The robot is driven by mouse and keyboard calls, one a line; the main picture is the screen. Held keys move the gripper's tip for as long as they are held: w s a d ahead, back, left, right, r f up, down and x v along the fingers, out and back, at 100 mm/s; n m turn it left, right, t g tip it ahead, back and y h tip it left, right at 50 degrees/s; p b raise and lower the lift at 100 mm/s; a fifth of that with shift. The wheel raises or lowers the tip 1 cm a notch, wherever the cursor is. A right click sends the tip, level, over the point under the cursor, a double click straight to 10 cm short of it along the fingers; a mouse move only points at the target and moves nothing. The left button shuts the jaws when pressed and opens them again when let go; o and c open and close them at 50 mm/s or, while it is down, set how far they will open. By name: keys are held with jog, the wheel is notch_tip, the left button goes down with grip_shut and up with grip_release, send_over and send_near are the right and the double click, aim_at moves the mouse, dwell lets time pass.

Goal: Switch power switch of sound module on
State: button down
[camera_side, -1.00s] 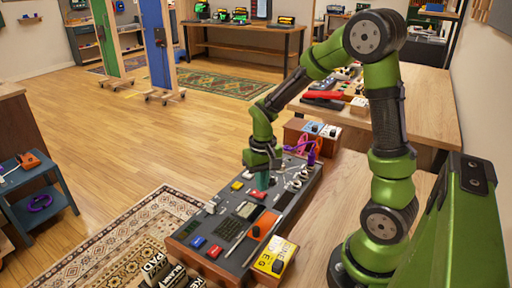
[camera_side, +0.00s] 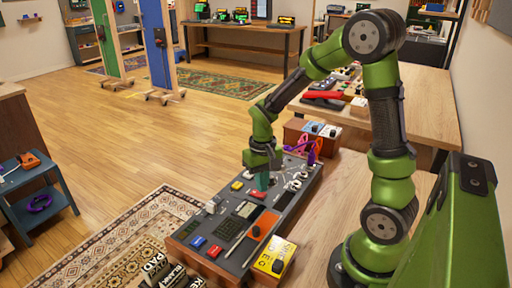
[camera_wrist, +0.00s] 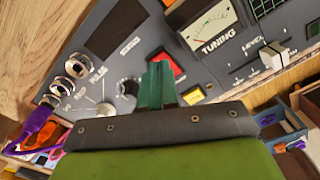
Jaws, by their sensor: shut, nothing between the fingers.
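The sound module is a long dark grey panel (camera_side: 222,232) on the table in the side view, with buttons, screens, knobs and jacks. My gripper (camera_side: 262,181) points down over its far half. In the wrist view my gripper's teal fingers (camera_wrist: 158,84) are shut and empty, in front of a red button (camera_wrist: 176,70) and close beside a black knob (camera_wrist: 127,87). Whether the fingertips touch the panel I cannot tell. No control can be clearly read as the power switch. The fingers and palm hide part of the panel.
The wrist view shows metal jacks (camera_wrist: 78,65), a tuning meter (camera_wrist: 210,28) and a level slider (camera_wrist: 272,57) around the fingers. A yellow pedal (camera_side: 274,258) stands at the module's near right. Purple cables (camera_side: 302,150) lie at its far end. Bare table is to the right.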

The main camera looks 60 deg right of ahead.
aim_at(262, 195)
jog(key=shift+f, duration=0.8)
dwell(0.4)
jog(key=shift+r, duration=3.5)
jog(key=shift+s+a+f, duration=0.15)
jog(key=shift+a, duration=0.1)
jog(key=s+a+r+n+t+y, duration=0.2)
jog(key=s+a+r+t, duration=0.5)
jog(key=a+r, duration=0.3)
jog(key=shift+s+a+r, duration=0.4)
jog(key=shift+s+r, duration=0.05)
jog(key=shift+r, duration=0.55)
